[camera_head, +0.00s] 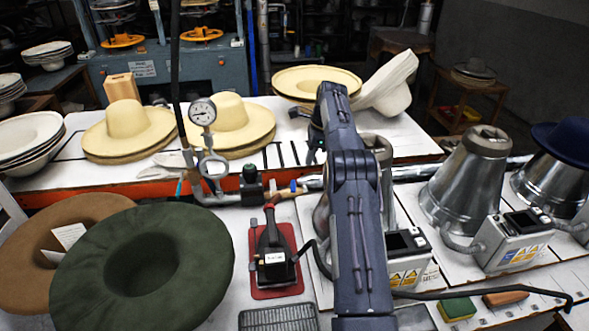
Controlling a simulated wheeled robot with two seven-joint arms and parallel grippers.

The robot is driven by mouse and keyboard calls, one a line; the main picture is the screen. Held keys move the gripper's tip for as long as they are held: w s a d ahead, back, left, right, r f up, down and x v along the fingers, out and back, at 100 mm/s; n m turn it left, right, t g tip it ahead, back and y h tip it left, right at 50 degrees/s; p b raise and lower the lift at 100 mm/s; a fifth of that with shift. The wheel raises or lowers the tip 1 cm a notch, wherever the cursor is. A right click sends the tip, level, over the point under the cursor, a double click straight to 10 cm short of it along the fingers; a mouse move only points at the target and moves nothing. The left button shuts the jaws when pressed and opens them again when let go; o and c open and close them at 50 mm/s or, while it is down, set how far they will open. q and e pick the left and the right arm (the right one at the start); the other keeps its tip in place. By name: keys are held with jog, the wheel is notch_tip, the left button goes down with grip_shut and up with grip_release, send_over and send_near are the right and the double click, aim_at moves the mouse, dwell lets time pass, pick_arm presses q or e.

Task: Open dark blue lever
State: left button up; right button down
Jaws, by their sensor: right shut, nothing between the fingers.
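No lever shows a clearly dark blue colour, so I cannot tell which part is the named one. A valve with a dark knob (250,172) sits on the pipe left of centre. My grey-blue right arm rises through the middle of the view. My right gripper (317,130) is at its far end, shut and empty, partly hidden by the arm. It is apart from the front rod. My left gripper is not in view.
Metal hat-press cones (466,185) with control boxes (513,240) stand at right, one under a dark blue hat (567,138). A green hat (143,268) and an iron on a red pad (275,262) lie at left. A pressure gauge (202,112) stands behind them.

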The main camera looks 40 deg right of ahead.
aim_at(294, 187)
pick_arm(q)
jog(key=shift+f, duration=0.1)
pick_arm(e)
jog(key=x, duration=1)
jog(key=shift+s, duration=0.2)
